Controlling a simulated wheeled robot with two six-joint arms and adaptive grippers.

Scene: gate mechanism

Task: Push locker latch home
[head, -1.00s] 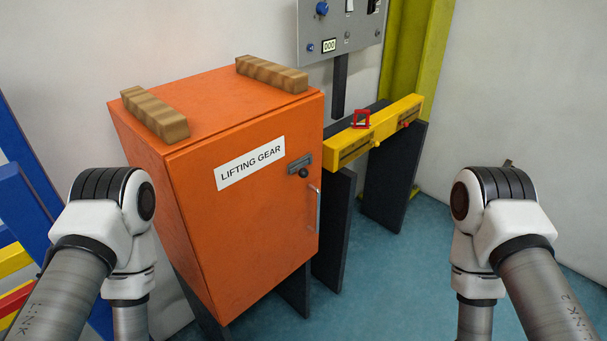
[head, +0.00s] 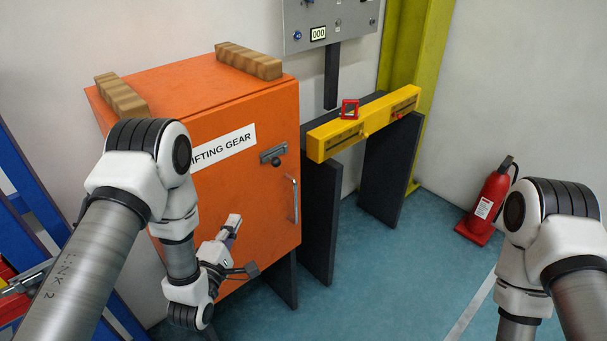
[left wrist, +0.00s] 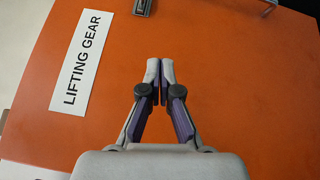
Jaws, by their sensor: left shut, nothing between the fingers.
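The orange locker (head: 240,185) with the "LIFTING GEAR" label stands left of centre in the head view. Its latch (head: 273,154), a small grey plate with a dark knob, is on the door right of the label; part of it shows at the top edge of the left wrist view (left wrist: 142,6). My left gripper (head: 236,220) is in front of the lower door, below the latch and left of the handle. In the left wrist view its fingertips (left wrist: 160,66) are together with nothing between them. I cannot tell whether they touch the door. My right gripper is out of view.
A vertical bar handle (head: 293,200) sits on the door's right side. Wooden blocks (head: 248,61) lie on top. A yellow beam (head: 365,122) on dark supports stands to the right. A red extinguisher (head: 486,205) stands by the wall. The blue floor between is clear.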

